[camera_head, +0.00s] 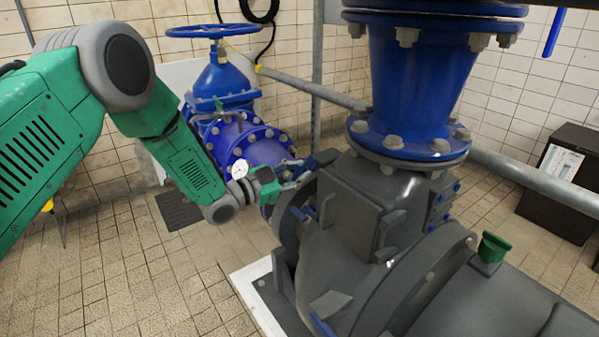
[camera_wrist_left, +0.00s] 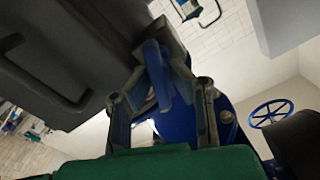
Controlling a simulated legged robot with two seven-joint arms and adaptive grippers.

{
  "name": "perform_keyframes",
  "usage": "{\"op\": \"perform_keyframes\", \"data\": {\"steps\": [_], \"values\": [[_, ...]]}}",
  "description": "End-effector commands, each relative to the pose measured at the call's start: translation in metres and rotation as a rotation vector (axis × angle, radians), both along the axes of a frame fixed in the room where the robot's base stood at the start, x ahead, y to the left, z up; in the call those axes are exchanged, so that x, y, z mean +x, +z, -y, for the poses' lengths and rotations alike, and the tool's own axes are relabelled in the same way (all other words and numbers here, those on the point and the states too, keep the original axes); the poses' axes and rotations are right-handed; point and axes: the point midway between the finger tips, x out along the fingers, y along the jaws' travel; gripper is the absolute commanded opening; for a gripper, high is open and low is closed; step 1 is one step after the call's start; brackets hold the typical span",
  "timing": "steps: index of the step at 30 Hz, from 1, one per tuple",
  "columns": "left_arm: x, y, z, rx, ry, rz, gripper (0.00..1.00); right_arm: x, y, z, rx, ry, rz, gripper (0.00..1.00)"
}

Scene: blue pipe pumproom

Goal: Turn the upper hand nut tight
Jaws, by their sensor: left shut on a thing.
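The upper hand nut (camera_wrist_left: 156,68) is a blue, elongated piece on the dark grey pump housing (camera_wrist_left: 60,50). In the left wrist view it sits between the fingers of my left gripper (camera_wrist_left: 162,96), which is shut on it. In the head view my left gripper (camera_head: 305,172) reaches from the left to the side of the grey pump housing (camera_head: 350,198). There its fingers largely hide the nut. My right gripper is not in view.
A blue flanged pipe (camera_head: 415,85) rises above the pump. A blue valve with a handwheel (camera_head: 210,31) stands behind my left arm. A grey rail (camera_head: 315,91) passes behind the pump. A green cap (camera_head: 493,247) is at right. Tiled floor lies open at lower left.

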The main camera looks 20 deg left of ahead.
Motion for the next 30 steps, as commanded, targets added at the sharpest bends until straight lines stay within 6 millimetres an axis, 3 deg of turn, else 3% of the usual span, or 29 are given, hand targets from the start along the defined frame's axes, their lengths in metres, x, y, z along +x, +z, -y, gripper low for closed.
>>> {"op": "perform_keyframes", "data": {"steps": [30], "values": [[-0.005, -0.011, 0.003, 0.729, -0.007, 0.554, 0.0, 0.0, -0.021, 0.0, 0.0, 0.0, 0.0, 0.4]]}}
